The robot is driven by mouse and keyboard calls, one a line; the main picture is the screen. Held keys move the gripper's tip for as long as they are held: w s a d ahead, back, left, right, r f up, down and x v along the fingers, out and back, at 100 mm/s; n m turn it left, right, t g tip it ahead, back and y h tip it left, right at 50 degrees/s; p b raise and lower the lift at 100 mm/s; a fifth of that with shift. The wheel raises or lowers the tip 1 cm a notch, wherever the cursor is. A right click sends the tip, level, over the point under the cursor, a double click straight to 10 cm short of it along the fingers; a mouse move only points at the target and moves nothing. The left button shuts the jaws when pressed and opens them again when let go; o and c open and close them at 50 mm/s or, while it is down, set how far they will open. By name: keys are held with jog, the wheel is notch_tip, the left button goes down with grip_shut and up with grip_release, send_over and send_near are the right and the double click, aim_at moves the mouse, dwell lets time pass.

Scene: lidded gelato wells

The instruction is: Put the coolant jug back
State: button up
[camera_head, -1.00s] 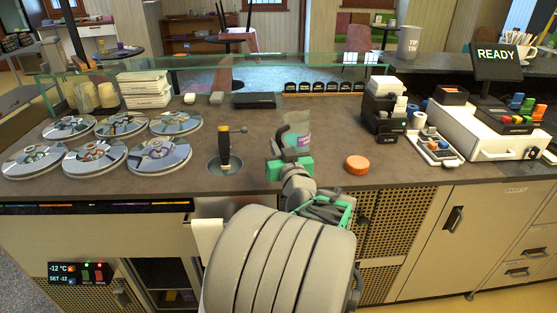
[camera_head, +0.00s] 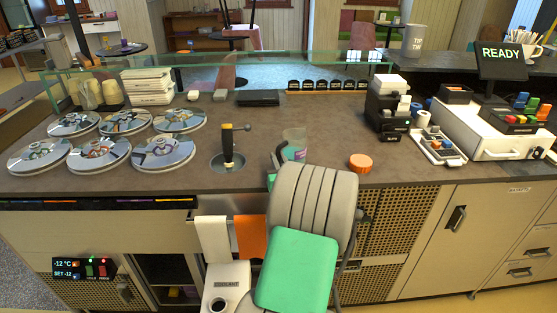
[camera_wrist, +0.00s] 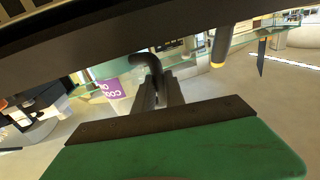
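The coolant jug (camera_head: 294,146) is a translucent container near the counter's front edge, its lower part hidden behind my arm. Its purple label (camera_wrist: 112,88) shows in the wrist view, left of the fingers. My gripper (camera_wrist: 160,88) has its fingers close together around a dark curved piece, which looks like the jug's handle (camera_wrist: 148,62). The gripper is mostly hidden by my arm in the head view. An orange round cap (camera_head: 361,162) lies on the counter to the right of the jug. A white unit marked COOLANT (camera_head: 226,291) with a round opening is below the counter.
A sunken well with an upright dark-and-yellow handle (camera_head: 228,150) is left of the jug. Several lidded wells (camera_head: 98,153) fill the counter's left. A white cloth (camera_head: 213,240) and an orange cloth (camera_head: 252,237) hang below the front edge. The counter (camera_head: 325,130) behind the jug is clear.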

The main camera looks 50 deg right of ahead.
jog(key=o, duration=0.5)
